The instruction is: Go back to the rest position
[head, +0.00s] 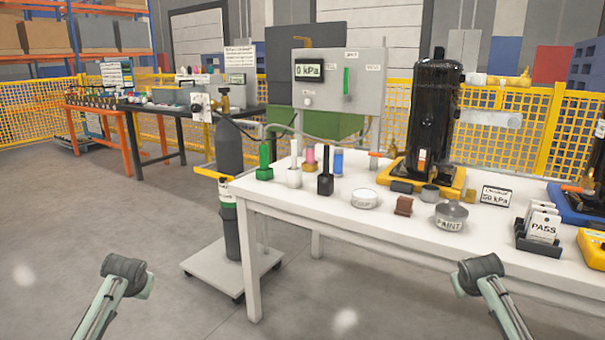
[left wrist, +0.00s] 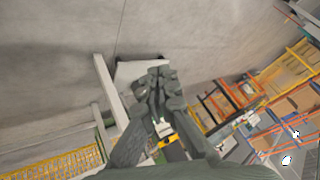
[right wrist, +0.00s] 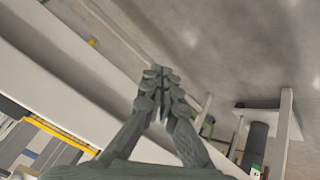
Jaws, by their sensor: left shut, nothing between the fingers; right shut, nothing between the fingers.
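My left gripper (left wrist: 156,82) shows in the left wrist view with its fingers together and nothing between them. Bare grey floor lies around its tips, with the white cart base behind it. My right gripper (right wrist: 160,78) shows in the right wrist view, also shut and empty. The white table's edge runs past it on the left and the floor lies on its right. In the head view only parts of my two arms show at the bottom left and bottom right. Neither gripper can be made out clearly there.
The white table (head: 300,222) carries a black compressor (head: 432,115), a paint tin (head: 451,217), a PASS card holder (head: 540,230) and several small tools. A gas cylinder (head: 229,150) stands on a white cart (head: 205,268) by its left end. The floor at the left is clear.

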